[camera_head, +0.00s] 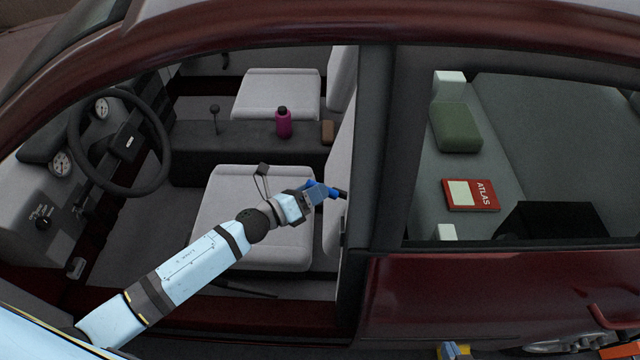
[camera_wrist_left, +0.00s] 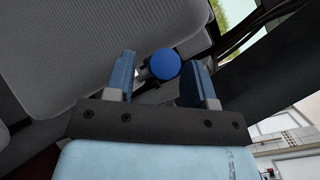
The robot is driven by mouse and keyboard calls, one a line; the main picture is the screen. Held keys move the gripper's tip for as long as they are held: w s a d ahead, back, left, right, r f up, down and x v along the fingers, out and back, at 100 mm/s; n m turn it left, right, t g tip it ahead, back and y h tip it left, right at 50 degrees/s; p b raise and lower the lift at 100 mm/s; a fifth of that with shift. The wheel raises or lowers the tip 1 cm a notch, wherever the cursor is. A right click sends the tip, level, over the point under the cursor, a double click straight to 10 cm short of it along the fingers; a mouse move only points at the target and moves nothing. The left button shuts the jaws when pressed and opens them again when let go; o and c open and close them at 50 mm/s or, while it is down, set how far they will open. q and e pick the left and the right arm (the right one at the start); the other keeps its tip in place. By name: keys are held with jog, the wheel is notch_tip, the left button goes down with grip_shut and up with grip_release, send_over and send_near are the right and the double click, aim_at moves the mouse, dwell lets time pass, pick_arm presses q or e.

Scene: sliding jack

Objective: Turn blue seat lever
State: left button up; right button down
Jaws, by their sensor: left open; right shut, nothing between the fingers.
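The blue seat lever shows as a round blue knob (camera_wrist_left: 165,64) on a short metal stem beside the grey seat in the left wrist view. In the head view a small blue part of it (camera_head: 335,192) shows at the seat's backrest side. My left gripper (camera_head: 318,192) reaches over the front seat to the lever. Its two fingers (camera_wrist_left: 162,78) are open, one on each side of the knob; I cannot tell whether either touches it. A small part of my right gripper (camera_head: 452,350) shows at the bottom edge, outside the car, shut and empty.
The dark red car's door opening frames the near seat (camera_head: 215,220). A steering wheel (camera_head: 120,143) stands left, and a pink bottle (camera_head: 283,122) on the console behind. The dark pillar (camera_head: 378,150) is close right of the gripper. A red atlas (camera_head: 482,195) and green cushion (camera_head: 456,127) lie in the rear.

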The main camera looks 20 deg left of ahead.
pick_arm(q)
jog(key=shift+x, duration=0.95)
pick_arm(e)
jog(key=shift+r, duration=0.15)
pick_arm(q)
jog(key=shift+c, duration=0.2)
